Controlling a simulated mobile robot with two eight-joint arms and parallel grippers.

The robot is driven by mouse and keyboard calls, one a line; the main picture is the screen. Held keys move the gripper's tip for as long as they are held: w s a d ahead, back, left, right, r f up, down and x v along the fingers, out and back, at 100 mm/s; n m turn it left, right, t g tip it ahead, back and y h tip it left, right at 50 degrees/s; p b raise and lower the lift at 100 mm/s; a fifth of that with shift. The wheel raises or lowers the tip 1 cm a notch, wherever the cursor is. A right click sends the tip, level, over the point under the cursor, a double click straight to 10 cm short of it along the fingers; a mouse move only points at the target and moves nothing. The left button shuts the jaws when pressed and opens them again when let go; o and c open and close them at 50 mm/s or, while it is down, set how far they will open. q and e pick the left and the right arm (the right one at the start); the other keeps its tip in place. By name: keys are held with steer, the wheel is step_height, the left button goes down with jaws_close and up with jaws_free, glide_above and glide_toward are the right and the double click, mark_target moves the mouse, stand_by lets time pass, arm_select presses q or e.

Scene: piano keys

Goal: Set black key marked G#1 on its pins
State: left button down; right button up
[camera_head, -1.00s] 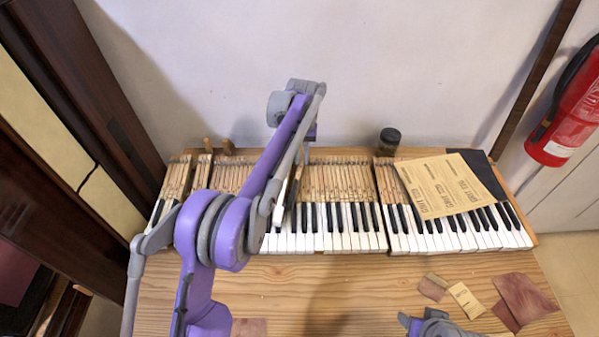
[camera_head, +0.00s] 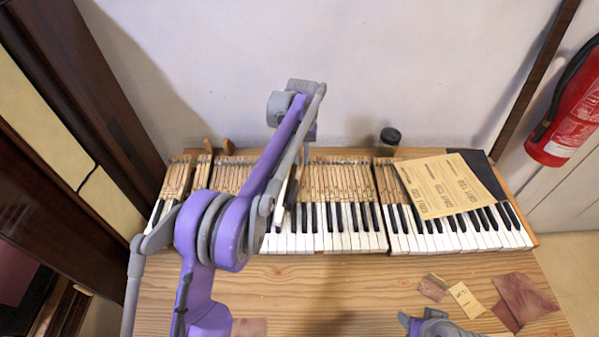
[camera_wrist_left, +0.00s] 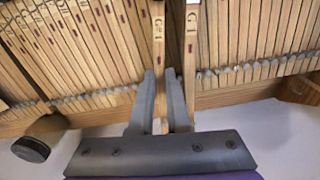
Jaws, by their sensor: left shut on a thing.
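The wooden key marked G#1 (camera_wrist_left: 158,28) runs up the left wrist view, its stamp facing the camera. My left gripper (camera_wrist_left: 163,76) is shut on it near its back end, one finger on each side. In the head view my left arm hides much of this key and the gripper's fingertips. A key marked G1 (camera_wrist_left: 191,40) lies just right of it in the wrist view. The pins under the held key are hidden, so I cannot tell if it sits on them. My right gripper (camera_head: 412,322) shows only partly at the bottom edge.
The keyboard (camera_head: 348,242) spans the wooden table (camera_head: 380,282). Sandpaper sheets (camera_head: 450,184) lie over its right keys. A dark jar (camera_head: 389,139) stands behind it, and scraps (camera_head: 462,298) lie at front right. The table's front middle is clear.

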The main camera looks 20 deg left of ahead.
arm_select(q)
steer(key=shift+r, duration=0.15)
arm_select(e)
steer(key=shift+r, duration=0.1)
arm_select(q)
step_height(320, 180, up, 8)
steer(key=p, duration=0.5)
steer(key=shift+r, duration=0.15)
arm_select(e)
step_height(320, 180, up, 6)
steer(key=w, duration=0.1)
steer(key=shift+w, duration=0.3)
